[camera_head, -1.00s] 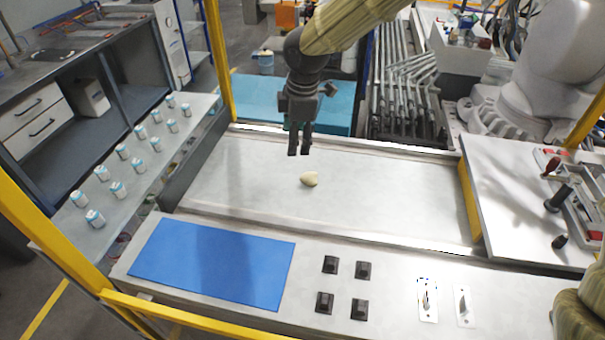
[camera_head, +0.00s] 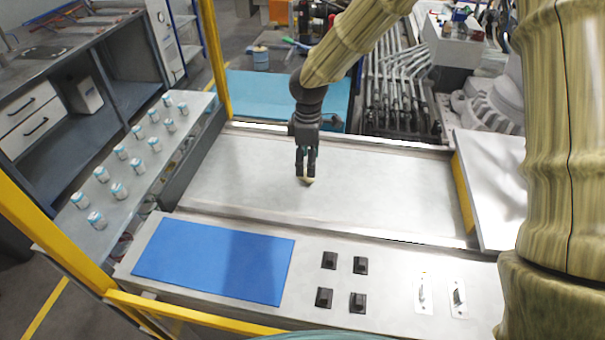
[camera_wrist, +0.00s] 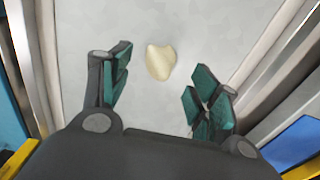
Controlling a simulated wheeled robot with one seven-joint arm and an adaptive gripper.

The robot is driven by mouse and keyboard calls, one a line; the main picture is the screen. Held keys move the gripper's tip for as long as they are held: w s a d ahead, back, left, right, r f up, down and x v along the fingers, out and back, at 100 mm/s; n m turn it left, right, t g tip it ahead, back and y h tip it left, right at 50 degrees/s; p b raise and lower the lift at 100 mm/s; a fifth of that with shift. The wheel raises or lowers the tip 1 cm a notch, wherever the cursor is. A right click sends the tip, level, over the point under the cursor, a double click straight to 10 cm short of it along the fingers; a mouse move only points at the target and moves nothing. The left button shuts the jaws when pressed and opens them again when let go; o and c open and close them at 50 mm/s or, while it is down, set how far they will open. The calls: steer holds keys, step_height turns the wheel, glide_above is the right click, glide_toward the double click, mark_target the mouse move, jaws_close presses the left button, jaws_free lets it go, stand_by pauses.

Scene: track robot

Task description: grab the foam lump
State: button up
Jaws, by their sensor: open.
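The foam lump (camera_head: 308,181) is a small cream-coloured piece lying on the grey metal surface (camera_head: 390,195) in the middle of the bench. In the head view my gripper (camera_head: 306,175) is over it, pointing down, and its fingers hide most of the lump. In the wrist view the foam lump (camera_wrist: 160,61) shows whole, between and beyond the two fingers. My gripper (camera_wrist: 160,98) is open there, with green pads on its fingers, and nothing is held. Whether the fingertips touch the surface cannot be told.
A blue mat (camera_head: 215,260) lies at the front left of the bench. Several black blocks (camera_head: 329,261) and two white switch plates (camera_head: 457,297) are to its right. A yellow post (camera_head: 214,60) stands at the back left. The surface around the lump is clear.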

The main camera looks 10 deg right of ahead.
mark_target(306, 170)
steer(key=f+p, duration=0.1)
steer(key=f, duration=0.2)
steer(key=shift+w+a+f+p, duration=0.1)
steer(key=shift+w+a+p, duration=0.1)
steer(key=shift+p, duration=0.2)
steer(key=shift+d+f, duration=0.1)
steer(key=shift+f, duration=0.8)
steer(key=c, duration=0.8)
